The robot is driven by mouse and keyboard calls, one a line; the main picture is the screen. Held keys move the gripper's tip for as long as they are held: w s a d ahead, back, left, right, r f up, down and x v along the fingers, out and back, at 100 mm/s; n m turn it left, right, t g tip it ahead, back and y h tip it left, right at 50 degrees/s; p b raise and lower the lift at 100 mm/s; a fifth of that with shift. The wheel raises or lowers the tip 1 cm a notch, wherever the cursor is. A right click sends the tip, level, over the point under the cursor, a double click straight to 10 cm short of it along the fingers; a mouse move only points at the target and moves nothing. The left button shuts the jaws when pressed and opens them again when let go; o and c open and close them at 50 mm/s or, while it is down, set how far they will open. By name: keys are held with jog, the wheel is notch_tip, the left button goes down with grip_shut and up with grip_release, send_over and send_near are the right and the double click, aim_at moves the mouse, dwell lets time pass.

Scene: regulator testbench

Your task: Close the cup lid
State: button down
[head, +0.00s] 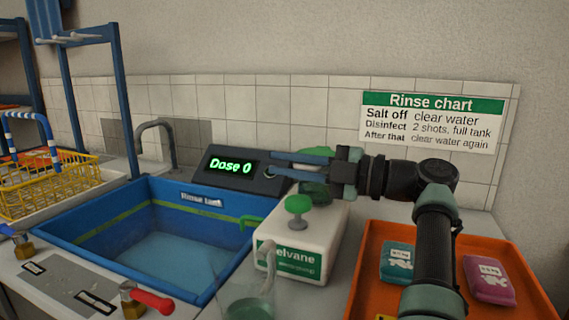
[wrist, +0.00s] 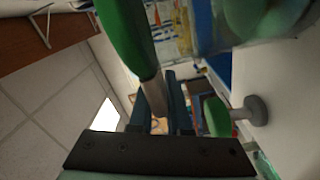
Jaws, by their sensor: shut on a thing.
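My gripper (head: 285,161) reaches left from the back right, over the back of the white canister (head: 300,240) and in front of the Dose 0 display. A green part (head: 315,188) shows just below it, partly hidden; I cannot tell if this is the cup lid. In the wrist view my gripper (wrist: 162,95) is closed on a grey stem (wrist: 153,93) that joins a long green part (wrist: 125,35). A blurred green shape (wrist: 265,15) is close at the upper right. A clear cup (head: 248,302) stands below the canister's spout, at the front.
The green pump knob (head: 298,204) stands up from the canister close below my gripper. The blue rinse tank (head: 130,215) lies to the left. The display box (head: 237,168) is behind it. An orange tray (head: 375,270) with two packets is at the right.

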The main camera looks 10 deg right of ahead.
jog(key=shift+d+f, duration=0.1)
jog(key=shift+f, duration=0.2)
jog(key=c, duration=0.9)
grip_release()
jog(key=shift+w+d, duration=0.1)
jog(key=shift+w, duration=0.1)
jog(key=shift+s, duration=0.1)
jog(key=p+v, duration=0.1)
jog(key=v, duration=1.2)
jog(key=shift+p, duration=0.4)
